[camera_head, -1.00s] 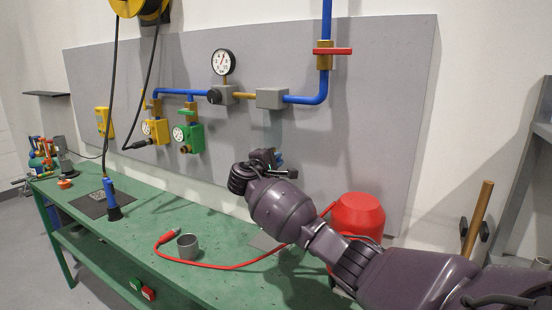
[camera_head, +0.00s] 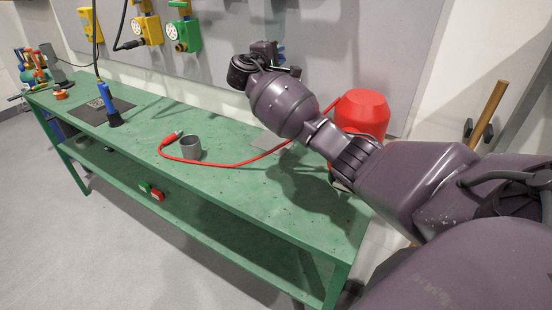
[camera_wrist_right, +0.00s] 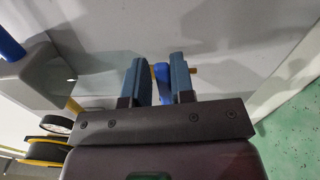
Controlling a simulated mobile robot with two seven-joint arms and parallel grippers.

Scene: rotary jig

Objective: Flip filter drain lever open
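A blue lever (camera_wrist_right: 162,84) lies between the two fingers of my right gripper (camera_wrist_right: 158,78) in the right wrist view, with a short brass stem beside it. The fingers stand a little apart, one on each side of the lever. I cannot tell whether both touch it. In the head view my right gripper (camera_head: 282,55) is at the wall panel near the top edge, small and partly hidden by its wrist. A grey block (camera_wrist_right: 35,78) with a blue pipe shows at the left of the right wrist view. My left gripper is not in view.
The green bench (camera_head: 225,190) runs below my right arm. A red rounded container (camera_head: 361,112) is behind my forearm. Yellow (camera_head: 147,28) and green (camera_head: 184,36) units hang on the panel.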

